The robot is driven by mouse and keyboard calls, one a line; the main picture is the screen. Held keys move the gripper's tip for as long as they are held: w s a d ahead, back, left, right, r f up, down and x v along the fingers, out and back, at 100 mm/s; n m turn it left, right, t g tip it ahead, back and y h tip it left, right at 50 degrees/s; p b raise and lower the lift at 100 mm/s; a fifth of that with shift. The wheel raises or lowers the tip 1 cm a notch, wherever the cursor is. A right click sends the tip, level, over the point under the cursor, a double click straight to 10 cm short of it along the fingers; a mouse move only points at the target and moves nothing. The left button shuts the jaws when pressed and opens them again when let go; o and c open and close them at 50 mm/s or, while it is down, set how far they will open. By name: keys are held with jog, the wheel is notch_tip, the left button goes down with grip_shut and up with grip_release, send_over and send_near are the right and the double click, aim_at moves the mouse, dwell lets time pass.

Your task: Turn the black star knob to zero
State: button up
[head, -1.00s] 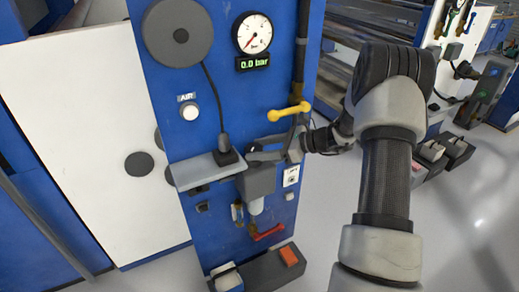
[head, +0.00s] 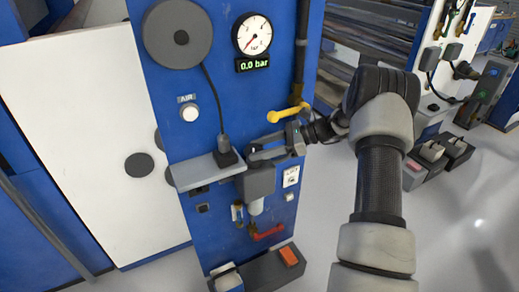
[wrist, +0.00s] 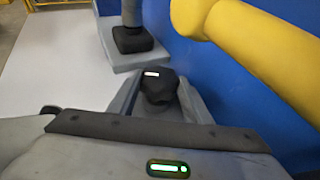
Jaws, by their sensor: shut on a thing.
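The black star knob (wrist: 160,86) shows in the wrist view, with a white mark on its top at the left. My gripper (wrist: 158,98) has one grey finger on each side of it and is shut on it. In the head view my gripper (head: 262,152) reaches in from the right at the top of the grey regulator body (head: 258,180); the fingers mostly hide the knob there. The round gauge (head: 253,35) has its needle at the low end, and the green display (head: 253,65) below it reads 0.0 bar.
A yellow lever (head: 287,113) sits just above my gripper and looms close in the wrist view (wrist: 265,45). A grey shelf with a black-based cable plug (head: 227,157) is at the left. A red lever (head: 267,232) is below.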

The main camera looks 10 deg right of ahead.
jog(key=o, duration=0.8)
jog(key=shift+d, duration=0.1)
jog(key=v, duration=1.7)
jog(key=shift+r, duration=0.2)
